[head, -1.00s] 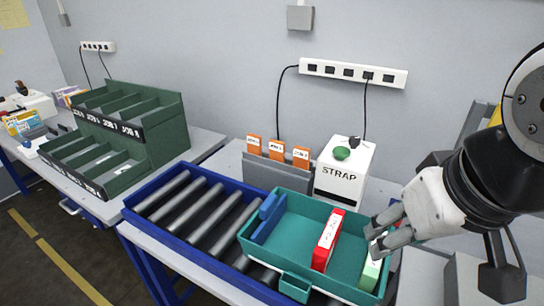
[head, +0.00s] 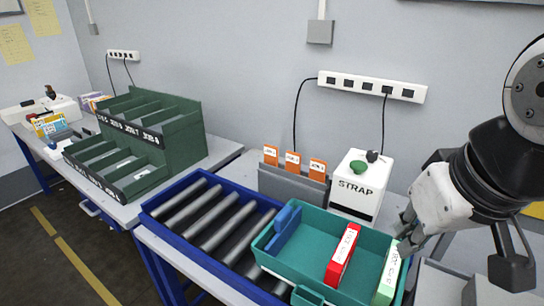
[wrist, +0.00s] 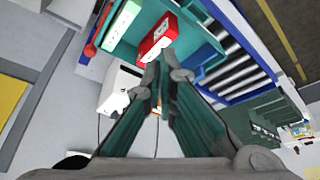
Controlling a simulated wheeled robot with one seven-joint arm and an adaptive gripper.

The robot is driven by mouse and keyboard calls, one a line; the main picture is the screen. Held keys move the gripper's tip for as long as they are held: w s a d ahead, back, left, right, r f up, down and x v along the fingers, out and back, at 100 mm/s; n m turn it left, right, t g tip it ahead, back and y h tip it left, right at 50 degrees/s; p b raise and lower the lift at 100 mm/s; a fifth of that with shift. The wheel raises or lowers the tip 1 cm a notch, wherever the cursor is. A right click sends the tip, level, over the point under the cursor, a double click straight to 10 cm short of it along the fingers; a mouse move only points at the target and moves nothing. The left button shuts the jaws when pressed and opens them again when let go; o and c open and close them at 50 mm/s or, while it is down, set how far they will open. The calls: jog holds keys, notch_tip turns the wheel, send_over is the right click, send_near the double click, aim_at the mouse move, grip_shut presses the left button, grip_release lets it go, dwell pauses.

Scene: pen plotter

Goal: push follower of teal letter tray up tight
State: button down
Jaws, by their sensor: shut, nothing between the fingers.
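The teal letter tray (head: 330,222) sits at the right end of the roller conveyor. Its blue follower (head: 284,226) stands near the tray's left end. A red box (head: 343,255) stands mid-tray, with a wide gap between it and the follower. A pale green box (head: 388,274) stands at the right end. My gripper (head: 404,226) is shut and empty, by the tray's back right corner near the green box; I cannot tell whether it touches. In the wrist view my gripper (wrist: 163,72) points toward the red box (wrist: 158,36), with the green box (wrist: 121,24) left of it.
The blue-framed roller conveyor (head: 166,210) runs left of the tray. Behind the tray stand a white STRAP box (head: 354,190) with a green button and a grey rack (head: 292,186) with orange cards. A dark green sorter (head: 180,135) stands farther left.

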jog(key=w+a+r+n+y+p, duration=0.1)
jog(key=w+a+r+n+p, duration=0.2)
jog(key=w, duration=0.6)
jog(key=n+g+y+p, duration=0.1)
jog(key=n+g+p, duration=0.1)
jog(key=n, duration=0.3)
send_over(283, 228)
jog(key=s+d, duration=0.1)
jog(key=d, duration=0.1)
notch_tip(283, 228, down, 6)
jog(key=w+a+f+n+y+p, duration=0.1)
jog(key=w+a+f, duration=0.2)
jog(key=f, duration=0.1)
jog(key=w+a+f+n, duration=0.1)
jog(key=w+a+f, duration=0.15)
jog(key=f, duration=0.25)
jog(key=p+x, duration=0.2)
jog(key=x, duration=0.8)
jog(key=d, duration=0.1)
jog(key=s+d+p, duration=0.2)
jog(key=shift+s+d+r, duration=0.2)
jog(key=shift+d+r, duration=0.1)
jog(key=shift+d, duration=0.1)
jog(key=shift+f, duration=0.1)
